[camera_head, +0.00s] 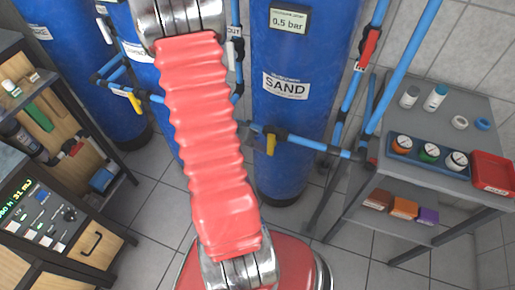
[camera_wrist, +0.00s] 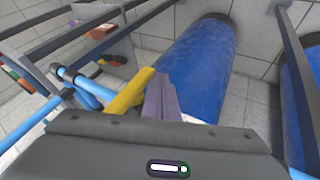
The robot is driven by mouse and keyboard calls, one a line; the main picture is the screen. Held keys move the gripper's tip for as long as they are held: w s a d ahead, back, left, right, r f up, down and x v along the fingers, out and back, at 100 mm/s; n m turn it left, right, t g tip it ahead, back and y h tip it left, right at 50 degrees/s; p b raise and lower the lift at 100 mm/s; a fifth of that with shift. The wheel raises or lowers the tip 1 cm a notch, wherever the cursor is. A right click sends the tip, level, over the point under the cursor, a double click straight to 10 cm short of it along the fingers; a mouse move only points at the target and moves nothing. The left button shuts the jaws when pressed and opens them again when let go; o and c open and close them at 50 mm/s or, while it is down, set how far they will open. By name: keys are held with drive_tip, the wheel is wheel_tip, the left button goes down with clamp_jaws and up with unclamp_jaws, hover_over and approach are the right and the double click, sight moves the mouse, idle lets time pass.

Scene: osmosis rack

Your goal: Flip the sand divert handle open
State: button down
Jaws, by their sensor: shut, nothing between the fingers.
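The blue sand tank (camera_head: 290,110), labelled SAND, stands in the middle of the head view. A yellow valve handle (camera_head: 270,144) hangs down on the blue pipe in front of it, and a red handle (camera_head: 369,46) sits on a pipe to its right. I cannot tell for sure which is the divert handle. In the wrist view a yellow handle (camera_wrist: 130,92) is close beside the grey-purple fingers of my gripper (camera_wrist: 162,98), on their left. The fingers look shut and empty; I cannot tell if they touch the handle. My gripper does not show in the head view.
A grey shelf cart (camera_head: 455,110) with bottles, a blue tray (camera_head: 428,155) and a red tray (camera_head: 492,172) stands at right. A wooden cabinet (camera_head: 75,250) with a control panel is at left. Blue pipes cross around the tanks. Tiled floor (camera_head: 150,210) is free between.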

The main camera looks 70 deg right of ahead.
idle(0.5)
drive_tip(key=shift+f+g, duration=0.2)
drive_tip(key=shift+g, duration=0.4)
